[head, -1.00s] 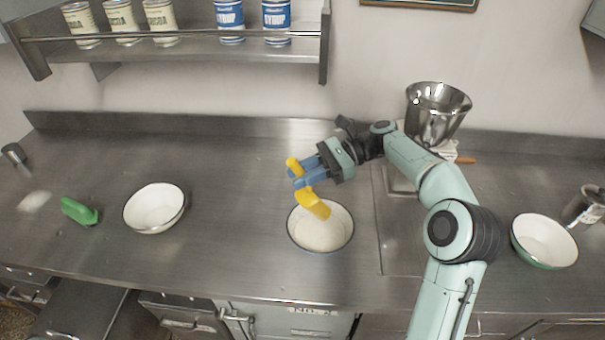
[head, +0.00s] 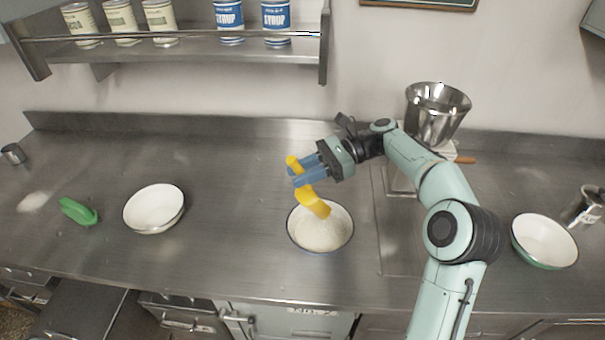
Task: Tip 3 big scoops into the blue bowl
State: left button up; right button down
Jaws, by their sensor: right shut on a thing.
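My right gripper (head: 308,174) is shut on the handle of a yellow scoop (head: 314,203). The scoop is tilted with its head down over a white bowl with a dark blue rim (head: 293,236). The bowl holds white, grainy powder (head: 321,233). The inside of the scoop is hidden, so I cannot tell whether anything is left in it. A green scoop (head: 78,211) lies on the counter at the left, near a small spill of white powder (head: 34,202). My left gripper is out of view.
A white bowl (head: 154,207) stands left of centre, and a green-rimmed bowl (head: 544,240) at the right. A steel bowl (head: 438,112) stands at the back behind my right arm. A shelf (head: 190,54) with cans hangs above. The counter between the left and middle bowls is clear.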

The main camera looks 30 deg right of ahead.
jog(key=shift+r, duration=1.35)
jog(key=h, duration=0.2)
jog(key=shift+a+r+n+h, duration=0.1)
jog(key=shift+r+n+h, duration=0.2)
jog(key=shift+r+h, duration=0.25)
jog(key=shift+h, duration=1.35)
jog(key=shift+r+h, duration=0.2)
jog(key=shift+h, duration=0.4)
jog(key=h, duration=0.3)
jog(key=shift+a+r+n+h, duration=0.1)
jog(key=shift+r+n+h, duration=0.2)
jog(key=shift+r+n, duration=0.1)
jog(key=shift+d+h, duration=0.2)
jog(key=shift+h, duration=0.1)
